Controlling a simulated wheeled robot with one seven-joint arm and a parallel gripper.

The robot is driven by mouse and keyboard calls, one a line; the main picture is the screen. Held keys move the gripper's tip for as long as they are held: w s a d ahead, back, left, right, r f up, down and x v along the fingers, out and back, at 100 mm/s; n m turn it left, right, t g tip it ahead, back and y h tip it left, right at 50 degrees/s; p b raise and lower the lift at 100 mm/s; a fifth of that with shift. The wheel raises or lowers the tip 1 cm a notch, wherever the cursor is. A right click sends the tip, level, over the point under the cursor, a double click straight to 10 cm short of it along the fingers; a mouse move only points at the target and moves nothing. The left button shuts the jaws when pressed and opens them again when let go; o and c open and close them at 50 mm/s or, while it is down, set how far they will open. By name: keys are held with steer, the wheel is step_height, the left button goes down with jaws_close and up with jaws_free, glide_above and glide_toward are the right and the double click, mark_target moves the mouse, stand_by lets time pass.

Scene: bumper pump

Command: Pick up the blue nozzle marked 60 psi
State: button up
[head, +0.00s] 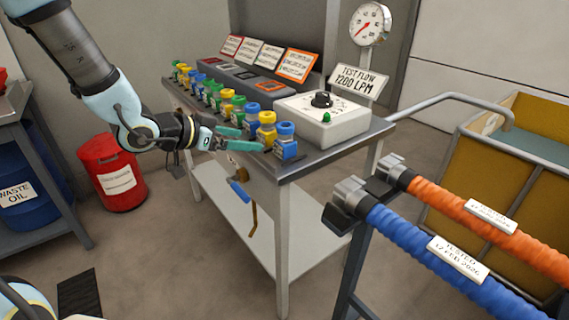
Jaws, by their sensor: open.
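A row of small nozzles in blue, yellow and green stands along the front edge of the metal bench (318,160). A blue nozzle (286,142) is at the near right end, with a yellow nozzle (267,131) beside it and another blue nozzle (252,116) behind that. More nozzles continue to the far left. Their pressure marks are too small to read, so I cannot tell which blue one is 60 psi. My gripper (244,140) is open at the bench's front edge, its teal fingers pointing right toward the near nozzles. Whether it touches any of them is unclear.
A white control box (322,122) with a black knob sits right of the nozzles. Sign cards (264,56) and a gauge (370,24) stand behind. Blue and orange hoses (425,250) lie on a rack at front right. A red bin (112,173) stands at left.

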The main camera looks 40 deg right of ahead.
mark_target(279, 141)
steer(key=shift+m+g+h, duration=0.4)
steer(key=shift+g, duration=0.2)
steer(key=d, duration=0.2)
steer(key=s+d+f, duration=0.1)
steer(key=s+d, duration=0.1)
steer(key=d, duration=0.1)
steer(key=shift+s+d+f, duration=0.1)
steer(key=shift+d+f, duration=0.2)
steer(key=shift+f, duration=0.05)
steer(key=shift+x, duration=3.15)
jaws_close()
